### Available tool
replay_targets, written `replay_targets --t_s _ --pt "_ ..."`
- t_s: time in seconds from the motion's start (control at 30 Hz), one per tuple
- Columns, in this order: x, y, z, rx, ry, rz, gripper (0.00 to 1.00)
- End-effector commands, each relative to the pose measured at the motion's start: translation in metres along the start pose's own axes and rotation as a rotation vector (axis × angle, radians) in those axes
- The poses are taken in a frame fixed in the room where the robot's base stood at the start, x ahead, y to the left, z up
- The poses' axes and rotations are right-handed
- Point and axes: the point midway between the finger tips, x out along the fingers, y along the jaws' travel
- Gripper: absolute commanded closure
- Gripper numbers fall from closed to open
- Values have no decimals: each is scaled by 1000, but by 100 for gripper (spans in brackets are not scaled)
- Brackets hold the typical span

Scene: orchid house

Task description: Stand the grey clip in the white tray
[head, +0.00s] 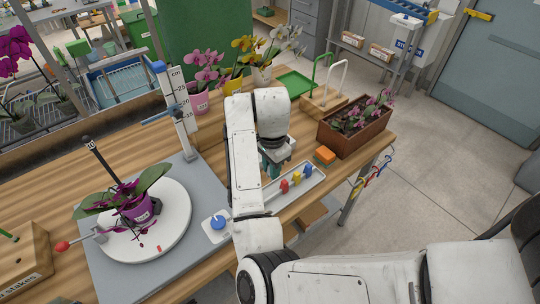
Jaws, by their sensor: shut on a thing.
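The white tray (309,189) lies near the right edge of the wooden bench. A red clip (284,186), a yellow clip (297,179) and a blue clip (308,170) stand in a row in it. My gripper (273,168) is low at the tray's far left end, beyond my white arm. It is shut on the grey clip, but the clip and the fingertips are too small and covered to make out. I cannot tell whether the clip touches the tray floor. My arm hides the tray's left end.
A white turntable (172,236) bears a potted orchid (137,207). A small white plate with a blue knob (217,223) sits left of my arm. A ruler post (178,105) stands behind.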

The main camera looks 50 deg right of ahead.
Motion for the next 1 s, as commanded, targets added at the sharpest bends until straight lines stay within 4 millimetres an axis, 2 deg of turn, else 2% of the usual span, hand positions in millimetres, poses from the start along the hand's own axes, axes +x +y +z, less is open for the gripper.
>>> replay_targets --t_s 0.27,0.8,1.0 --pt "14 0 0 1 -1 -1 100" --pt "60 0 0 -1 0 -2 100" --pt "65 0 0 -1 0 -2 100"
